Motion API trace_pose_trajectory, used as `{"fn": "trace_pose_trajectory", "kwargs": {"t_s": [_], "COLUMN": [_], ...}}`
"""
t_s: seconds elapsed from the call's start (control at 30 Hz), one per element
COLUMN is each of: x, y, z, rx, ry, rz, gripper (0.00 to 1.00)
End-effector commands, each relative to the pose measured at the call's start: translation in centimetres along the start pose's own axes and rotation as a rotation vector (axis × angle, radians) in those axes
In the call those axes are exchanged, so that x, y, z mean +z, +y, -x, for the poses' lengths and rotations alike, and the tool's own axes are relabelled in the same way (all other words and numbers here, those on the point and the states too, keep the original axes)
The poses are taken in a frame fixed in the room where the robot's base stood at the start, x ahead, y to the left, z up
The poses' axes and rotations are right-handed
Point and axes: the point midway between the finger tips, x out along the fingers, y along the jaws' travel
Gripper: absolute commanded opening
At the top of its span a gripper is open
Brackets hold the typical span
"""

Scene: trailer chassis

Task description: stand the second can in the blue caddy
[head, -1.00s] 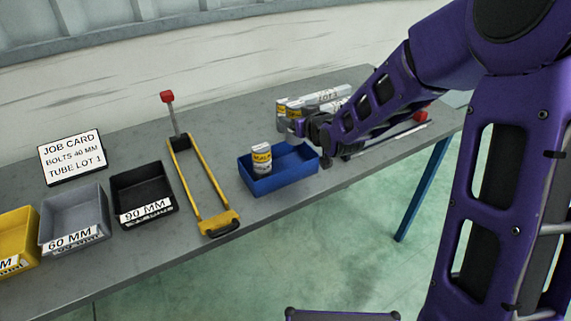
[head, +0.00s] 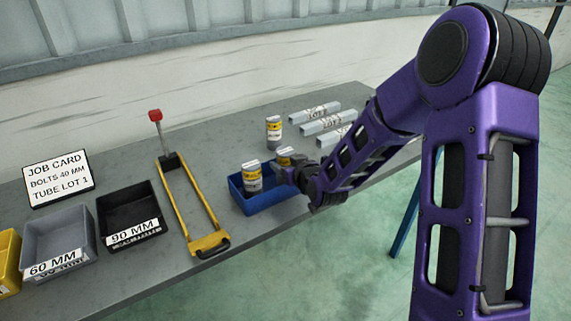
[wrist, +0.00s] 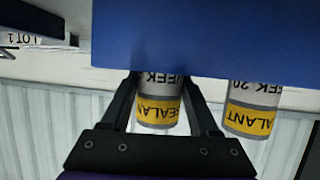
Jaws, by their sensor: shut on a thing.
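The blue caddy (head: 262,203) stands near the table's front edge. One yellow-and-white can (head: 252,176) stands upright at its left; it is also at right in the wrist view (wrist: 254,105). My gripper (head: 289,173) is shut on a second can (head: 285,153) over the caddy's right part. In the upside-down wrist view, this can (wrist: 160,105) is between the fingers, upright beside the first with a gap. The caddy's wall (wrist: 200,40) hides both cans' lower parts. I cannot tell whether the held can touches the caddy floor. A third can (head: 274,132) stands on the table behind.
Tubes (head: 325,125) lie behind and right of the caddy. A yellow-framed tool (head: 190,205) with a red-topped upright is left of it. Farther left are a black bin (head: 128,213), a grey bin (head: 60,240) and a job card (head: 58,178).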

Motion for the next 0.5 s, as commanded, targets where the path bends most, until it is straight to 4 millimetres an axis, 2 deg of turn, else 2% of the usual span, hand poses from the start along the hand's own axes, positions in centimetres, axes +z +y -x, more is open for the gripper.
{"fn": "trace_pose_trajectory", "kwargs": {"t_s": [0.03,0.07,0.1,0.5], "x": [0.24,0.19,0.14,-0.31], "y": [-0.01,-0.01,-0.01,0.0], "z": [-0.13,-0.07,-0.05,0.14], "rx": [0.0,0.0,0.0,0.0], "ry": [0.002,0.0,0.0,0.0], "rz": [0.001,0.0,0.0,0.0], "gripper": [0.0,0.65,0.72,0.74]}}
